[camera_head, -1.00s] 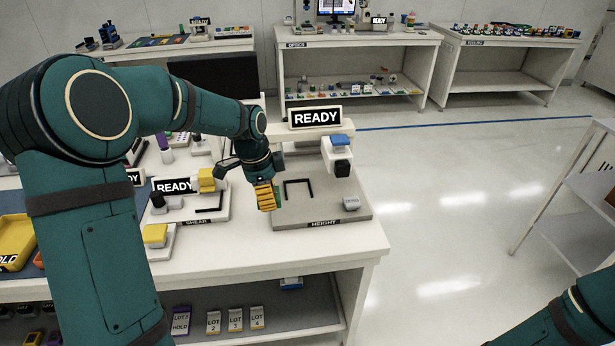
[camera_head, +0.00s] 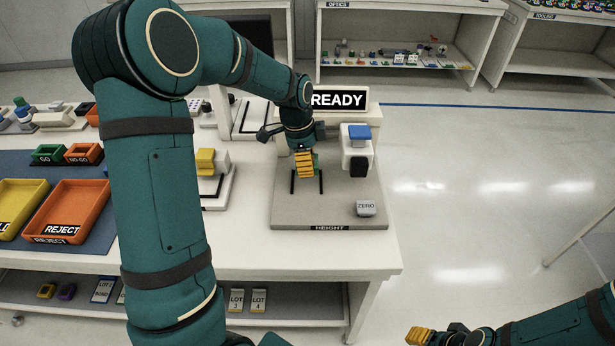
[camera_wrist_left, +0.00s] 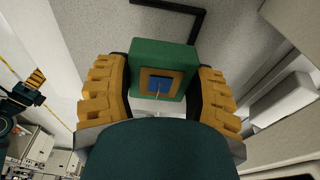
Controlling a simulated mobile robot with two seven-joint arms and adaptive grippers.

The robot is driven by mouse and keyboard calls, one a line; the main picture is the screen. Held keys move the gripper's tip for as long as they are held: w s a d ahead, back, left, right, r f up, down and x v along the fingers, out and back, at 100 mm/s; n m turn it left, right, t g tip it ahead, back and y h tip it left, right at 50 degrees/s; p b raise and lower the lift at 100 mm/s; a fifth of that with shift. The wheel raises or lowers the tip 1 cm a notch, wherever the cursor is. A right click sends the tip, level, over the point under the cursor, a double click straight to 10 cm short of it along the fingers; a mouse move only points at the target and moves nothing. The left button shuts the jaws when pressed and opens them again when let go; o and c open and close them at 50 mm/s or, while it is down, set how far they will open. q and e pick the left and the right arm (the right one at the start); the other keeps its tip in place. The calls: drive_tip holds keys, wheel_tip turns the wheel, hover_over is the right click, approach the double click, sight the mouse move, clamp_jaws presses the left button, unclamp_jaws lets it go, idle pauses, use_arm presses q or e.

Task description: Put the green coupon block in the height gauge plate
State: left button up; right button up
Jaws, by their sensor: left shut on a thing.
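The green coupon block (camera_wrist_left: 150,53) is between the yellow fingers of my left gripper (camera_wrist_left: 160,92) in the left wrist view, with a blue and tan square on its near face. In the head view the left gripper (camera_head: 305,165) is shut on it, and only a green sliver (camera_head: 316,161) shows. The grey height gauge plate (camera_head: 340,212) is below the gripper, with a black angled bracket (camera_head: 321,182) on it. Whether the block touches the plate cannot be told. My right gripper (camera_head: 420,336) is at the bottom right, away from the bench; its opening is unclear.
A ZERO button (camera_head: 366,208) sits at the plate's front right. Orange (camera_head: 75,210) and yellow (camera_head: 20,207) trays lie to the left.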

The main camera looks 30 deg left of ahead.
sight(307, 182)
use_arm(q)
drive_tip(key=shift+f+b, duration=0.6)
drive_tip(key=shift+f, duration=2.05)
drive_tip(key=shift+f, duration=0.1)
drive_tip(key=o, duration=1.2)
drive_tip(key=r+p, duration=0.1)
drive_tip(key=r, duration=0.3)
drive_tip(key=a+r, duration=0.1)
drive_tip(key=r, duration=0.3)
drive_tip(key=r+p, duration=0.1)
drive_tip(key=r, duration=0.3)
drive_tip(key=shift+s+a+p, duration=0.25)
drive_tip(key=shift+s+p, duration=0.1)
drive_tip(key=shift+s, duration=0.05)
